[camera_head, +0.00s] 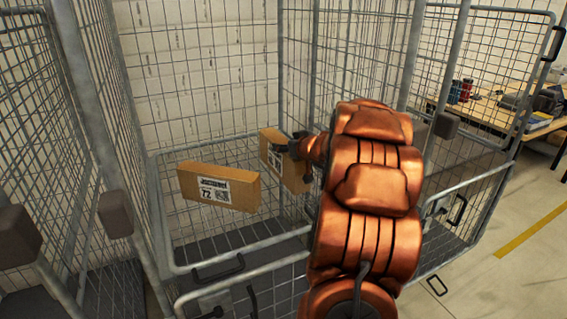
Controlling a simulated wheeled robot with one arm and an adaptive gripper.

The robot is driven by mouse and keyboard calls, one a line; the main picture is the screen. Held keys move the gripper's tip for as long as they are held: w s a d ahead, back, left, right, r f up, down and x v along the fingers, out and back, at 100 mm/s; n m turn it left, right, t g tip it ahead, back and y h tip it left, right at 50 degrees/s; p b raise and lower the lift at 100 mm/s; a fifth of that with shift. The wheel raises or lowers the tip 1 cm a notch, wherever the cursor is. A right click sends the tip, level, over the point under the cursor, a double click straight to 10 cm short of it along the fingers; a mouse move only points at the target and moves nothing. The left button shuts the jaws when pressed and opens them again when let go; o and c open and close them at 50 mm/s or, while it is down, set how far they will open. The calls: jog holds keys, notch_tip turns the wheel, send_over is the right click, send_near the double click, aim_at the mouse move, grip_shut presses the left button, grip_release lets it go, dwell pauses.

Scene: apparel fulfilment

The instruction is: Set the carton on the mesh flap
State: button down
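One brown carton (218,187) with a white label reading 72 is at the left inside the middle wire cage, seen against the mesh flap (178,222). A second brown carton (270,152) is to its right, turned at an angle, with part of a label showing. My gripper (288,147) is at this second carton's upper right, its dark fingers overlapping the box. The gripper and arm hide part of this carton. Whether the fingers are closed on it, and whether its underside touches the mesh, I cannot tell.
Wire cage walls stand left (95,120) and right of the cartons. The cage's front rail (245,246) with dark handles runs below them. A table (485,108) with cans and tools is at the far right. Open floor (515,210) with a yellow line lies at the right.

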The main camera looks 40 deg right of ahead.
aim_at(305, 161)
jog(key=shift+f+b, duration=0.7)
jog(key=shift+f, duration=1.5)
jog(key=shift+c, duration=1.3)
grip_release()
jog(key=shift+s+r, duration=0.1)
jog(key=shift+r, duration=0.1)
jog(key=p+v, duration=0.1)
jog(key=v, duration=0.9)
jog(key=shift+s+r, duration=0.1)
jog(key=shift+s, duration=0.15)
jog(key=shift+s+a+r, duration=0.1)
jog(key=shift+s+a, duration=0.15)
jog(key=shift+s, duration=0.4)
